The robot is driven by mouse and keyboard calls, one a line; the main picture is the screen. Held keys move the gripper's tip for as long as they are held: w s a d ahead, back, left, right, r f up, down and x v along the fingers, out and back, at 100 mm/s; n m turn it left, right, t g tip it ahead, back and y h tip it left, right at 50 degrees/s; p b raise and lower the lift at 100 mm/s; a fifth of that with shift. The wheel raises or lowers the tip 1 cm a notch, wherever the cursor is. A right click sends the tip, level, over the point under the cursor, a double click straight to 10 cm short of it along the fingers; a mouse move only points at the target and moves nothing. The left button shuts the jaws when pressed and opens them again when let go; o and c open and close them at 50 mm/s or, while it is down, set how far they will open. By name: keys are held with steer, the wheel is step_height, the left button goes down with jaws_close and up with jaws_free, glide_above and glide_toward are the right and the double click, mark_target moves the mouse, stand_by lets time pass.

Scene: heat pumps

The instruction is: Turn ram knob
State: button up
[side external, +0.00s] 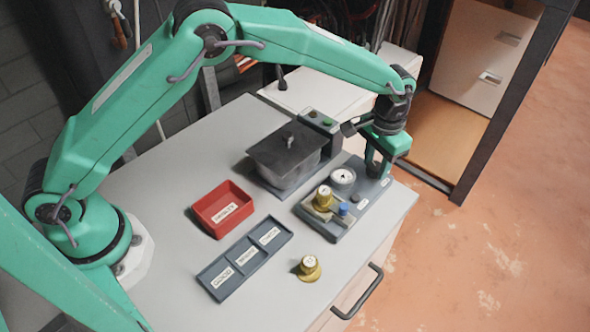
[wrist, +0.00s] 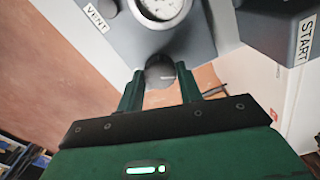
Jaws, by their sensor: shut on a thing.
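A dark round knob (wrist: 160,71) on the edge of a grey gauge panel sits between my gripper's fingertips (wrist: 159,84) in the wrist view. It fits the ram knob, though no ram label can be read. My gripper is shut on it, with one finger at each side. In the side view my gripper (side external: 376,164) points down at the far right part of the grey panel (side external: 330,229), beside the white gauge (side external: 342,177). There the knob is hidden by my fingers. The gauge (wrist: 163,6) is cut off at the top of the wrist view.
A lidded grey pot (side external: 285,158), a red bin (side external: 222,209), a labelled tray (side external: 244,260) and a loose brass piece (side external: 308,268) stand on the bench. The bench front is mostly clear.

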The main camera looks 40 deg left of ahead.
mark_target(376, 166)
steer(key=m, duration=0.6)
steer(key=shift+r, duration=0.1)
steer(key=m, duration=0.6)
stand_by(0.5)
steer(key=o, duration=1)
steer(key=shift+r, duration=3.9)
